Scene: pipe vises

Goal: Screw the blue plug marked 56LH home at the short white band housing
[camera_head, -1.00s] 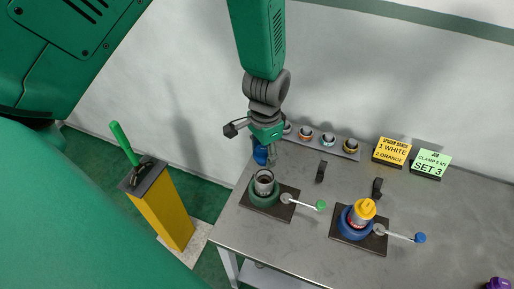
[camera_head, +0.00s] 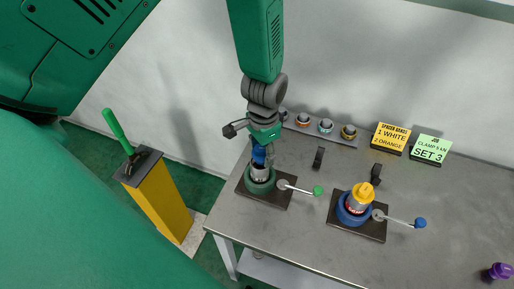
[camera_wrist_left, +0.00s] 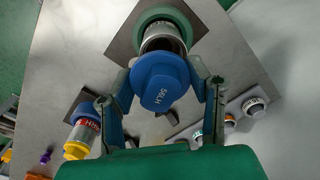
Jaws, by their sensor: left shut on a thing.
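My left gripper (camera_head: 266,147) is shut on the blue plug (camera_head: 260,157), above the left-hand vise. In the left wrist view the plug (camera_wrist_left: 160,82) shows the mark 56LH, with a finger on each side. The grey metal housing (camera_head: 260,172) stands upright in the green vise (camera_head: 260,186). The plug is over its open mouth; I cannot tell whether they touch or whether threads are engaged. In the wrist view the housing (camera_wrist_left: 163,38) lies just beyond the plug, which partly covers it. I cannot clearly make out its band. My right gripper is not in view.
A blue vise (camera_head: 354,214) to the right holds a housing with a yellow plug (camera_head: 362,191). A green-knobbed lever (camera_head: 317,190) sticks out beside the green vise. Signs (camera_head: 390,138) and a rack of fittings (camera_head: 325,127) line the back. A yellow pedestal (camera_head: 160,205) stands left of the table.

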